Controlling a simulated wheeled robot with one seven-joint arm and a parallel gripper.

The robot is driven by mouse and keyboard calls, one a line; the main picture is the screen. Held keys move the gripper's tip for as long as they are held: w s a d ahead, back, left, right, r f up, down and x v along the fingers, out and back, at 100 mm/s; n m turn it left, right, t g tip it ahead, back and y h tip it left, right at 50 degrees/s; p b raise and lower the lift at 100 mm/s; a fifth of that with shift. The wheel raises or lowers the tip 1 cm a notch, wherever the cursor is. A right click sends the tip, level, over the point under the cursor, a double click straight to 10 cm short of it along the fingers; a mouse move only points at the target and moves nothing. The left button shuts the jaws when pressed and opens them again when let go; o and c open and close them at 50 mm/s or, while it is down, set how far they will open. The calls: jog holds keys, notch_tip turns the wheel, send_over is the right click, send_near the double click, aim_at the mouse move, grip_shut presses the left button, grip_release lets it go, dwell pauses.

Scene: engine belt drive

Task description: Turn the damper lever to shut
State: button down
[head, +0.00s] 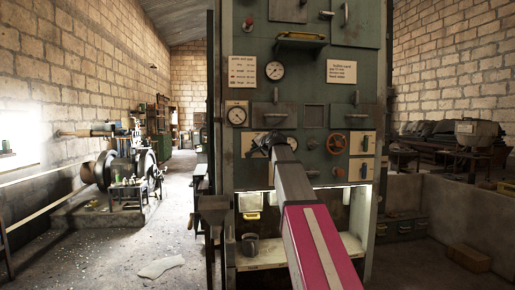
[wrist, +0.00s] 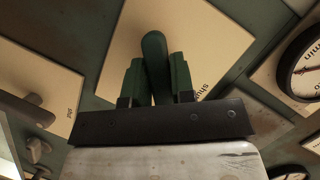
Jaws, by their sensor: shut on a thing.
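The damper lever (wrist: 153,42) is a dark green, rounded bar in front of a beige plate (wrist: 208,42) with partly covered lettering that seems to begin "Shu". In the wrist view my gripper (wrist: 157,66) has its two green fingers on either side of the lever and is shut on it. The lever's tip stands out past the fingers, and its lower part is hidden by my gripper. In the head view my gripper (head: 268,143) is at a beige plate (head: 247,148) on the green panel, and the lever cannot be made out there.
In the wrist view a gauge (wrist: 308,65) is at right and another plate (wrist: 32,75) at left. Open floor (head: 130,260) lies left.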

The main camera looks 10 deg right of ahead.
jog(key=n+h, duration=0.2)
jog(key=n, duration=0.2)
jog(key=shift+d+g, duration=0.1)
jog(key=shift+g, duration=0.2)
jog(key=n+h, duration=0.2)
jog(key=n, duration=0.1)
jog(key=shift+d+f+h, duration=0.1)
jog(key=shift+h, duration=0.2)
dwell(0.5)
jog(key=c, duration=1)
grip_release()
jog(key=v, duration=1.1)
jog(key=shift+w, duration=0.1)
